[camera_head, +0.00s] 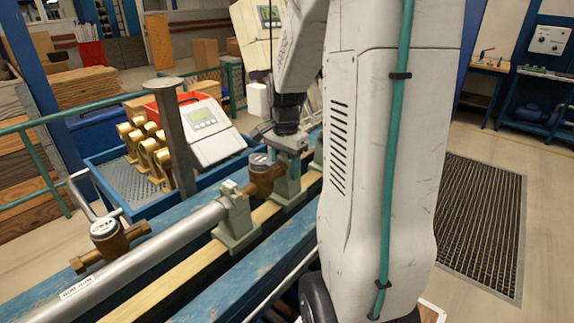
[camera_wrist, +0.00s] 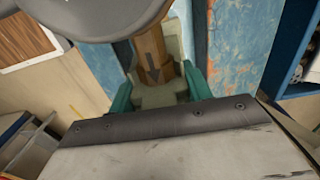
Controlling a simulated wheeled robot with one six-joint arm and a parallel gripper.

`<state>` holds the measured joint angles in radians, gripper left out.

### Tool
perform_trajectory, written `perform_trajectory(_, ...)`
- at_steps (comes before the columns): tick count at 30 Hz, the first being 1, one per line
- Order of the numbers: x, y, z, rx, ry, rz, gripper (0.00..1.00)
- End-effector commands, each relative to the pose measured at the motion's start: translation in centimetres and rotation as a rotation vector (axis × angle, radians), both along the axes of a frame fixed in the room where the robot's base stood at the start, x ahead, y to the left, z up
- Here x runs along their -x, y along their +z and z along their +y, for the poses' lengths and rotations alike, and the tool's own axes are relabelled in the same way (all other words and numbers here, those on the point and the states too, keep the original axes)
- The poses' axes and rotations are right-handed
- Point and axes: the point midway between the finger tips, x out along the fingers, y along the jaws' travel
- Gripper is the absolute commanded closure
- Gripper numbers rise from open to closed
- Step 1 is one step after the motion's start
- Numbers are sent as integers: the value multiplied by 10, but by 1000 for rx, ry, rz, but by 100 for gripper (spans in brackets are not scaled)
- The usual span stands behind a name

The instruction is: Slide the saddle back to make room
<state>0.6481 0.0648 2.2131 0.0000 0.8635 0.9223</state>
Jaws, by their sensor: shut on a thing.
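A grey-green saddle (camera_head: 288,186) stands on the bench rails just beyond a brass meter (camera_head: 264,176). My gripper (camera_head: 288,142) points down and is shut on the top of this saddle. In the wrist view the saddle (camera_wrist: 160,96) shows under the dark edge of my gripper, and the meter's brass end with an arrow (camera_wrist: 152,58) lies against it. The meter's round grey head fills the top left there. A second grey-green saddle (camera_head: 237,222) stands nearer, at the end of a silver pipe, on the meter's other side.
Another brass meter (camera_head: 106,238) sits beside the silver pipe (camera_head: 150,247) at the left. A blue tray (camera_head: 135,208) with several brass parts and a grey display unit (camera_head: 208,132) stand behind the bench. My white arm hides the right part of the bench.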

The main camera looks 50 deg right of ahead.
Motion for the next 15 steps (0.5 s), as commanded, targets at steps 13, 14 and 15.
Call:
perform_trajectory(13,1,0,-1,0,-2,0,26)
perform_trajectory(14,1,1,-1,0,-2,0,26)
perform_trajectory(15,0,2,-1,0,-2,-1,26)
